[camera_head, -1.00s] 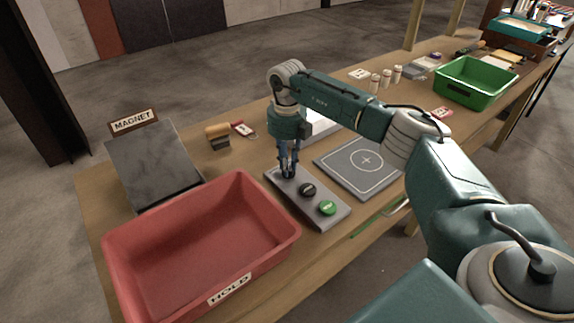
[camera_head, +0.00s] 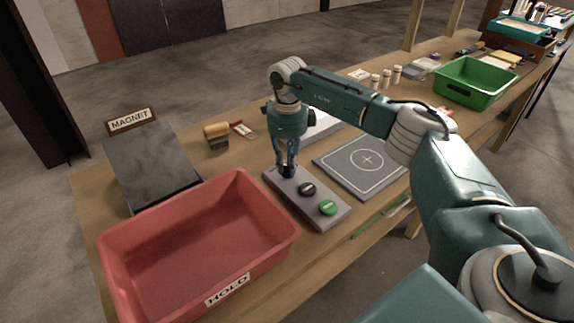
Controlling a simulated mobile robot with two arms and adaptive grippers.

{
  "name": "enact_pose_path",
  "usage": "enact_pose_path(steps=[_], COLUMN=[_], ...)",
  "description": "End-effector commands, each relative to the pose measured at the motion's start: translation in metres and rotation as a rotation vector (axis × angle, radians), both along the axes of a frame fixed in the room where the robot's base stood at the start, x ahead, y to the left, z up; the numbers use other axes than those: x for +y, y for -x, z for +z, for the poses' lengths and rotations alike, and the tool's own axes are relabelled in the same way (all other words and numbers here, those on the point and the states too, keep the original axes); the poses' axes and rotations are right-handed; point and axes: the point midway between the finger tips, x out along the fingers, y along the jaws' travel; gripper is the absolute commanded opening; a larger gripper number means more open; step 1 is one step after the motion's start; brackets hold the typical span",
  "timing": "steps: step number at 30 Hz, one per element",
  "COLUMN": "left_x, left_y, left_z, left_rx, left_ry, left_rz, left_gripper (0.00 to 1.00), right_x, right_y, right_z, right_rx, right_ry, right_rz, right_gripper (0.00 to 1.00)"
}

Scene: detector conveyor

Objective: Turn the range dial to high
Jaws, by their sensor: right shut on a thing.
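The grey control panel (camera_head: 308,208) lies on the wooden bench right of the red bin. My right gripper (camera_head: 287,172) points down over the panel's far left end. It is shut on a dark knob there, most likely the range dial, which the fingers largely hide; its setting cannot be read. My left gripper is not in view.
The red HOLD bin (camera_head: 119,258) stands at front left. A dark slab by the MAGNET sign (camera_head: 131,120) is behind it. A grey plate with a circle mark (camera_head: 335,170) lies right of the panel. A green bin (camera_head: 458,94) stands farther right.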

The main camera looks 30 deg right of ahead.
Motion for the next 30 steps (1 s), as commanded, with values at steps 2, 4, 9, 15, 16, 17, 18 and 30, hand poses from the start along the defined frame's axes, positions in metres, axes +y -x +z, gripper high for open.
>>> enact_pose_path(steps=[2, 4, 9, 15, 16, 17, 18, 30], left_x=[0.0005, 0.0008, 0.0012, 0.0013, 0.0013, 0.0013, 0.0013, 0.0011], left_y=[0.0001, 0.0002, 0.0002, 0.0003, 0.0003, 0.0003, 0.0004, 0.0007], left_z=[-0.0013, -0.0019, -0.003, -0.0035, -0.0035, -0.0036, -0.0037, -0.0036], left_rx=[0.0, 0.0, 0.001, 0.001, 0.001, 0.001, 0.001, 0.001], left_ry=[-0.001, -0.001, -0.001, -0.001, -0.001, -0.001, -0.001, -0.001], left_rz=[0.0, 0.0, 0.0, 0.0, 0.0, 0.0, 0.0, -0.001], left_gripper=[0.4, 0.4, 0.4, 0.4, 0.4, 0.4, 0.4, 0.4], right_x=[-0.001, -0.0011, -0.0012, -0.0013, -0.0013, -0.0013, -0.0014, -0.0014], right_y=[-0.001, -0.0009, -0.0007, -0.0006, -0.0006, -0.0006, -0.0007, -0.0008], right_z=[0.0014, 0.0016, 0.0018, 0.002, 0.0021, 0.0021, 0.0021, 0.0024], right_rx=[-0.005, -0.005, -0.005, -0.005, -0.005, -0.006, -0.006, -0.006], right_ry=[0.0, 0.0, 0.0, 0.0, 0.0, -0.001, 0.0, 0.0], right_rz=[0.05, 0.092, 0.169, 0.217, 0.221, 0.224, 0.226, 0.231], right_gripper=[0.0, 0.0, 0.0, 0.0, 0.0, 0.0, 0.0, 0.2])
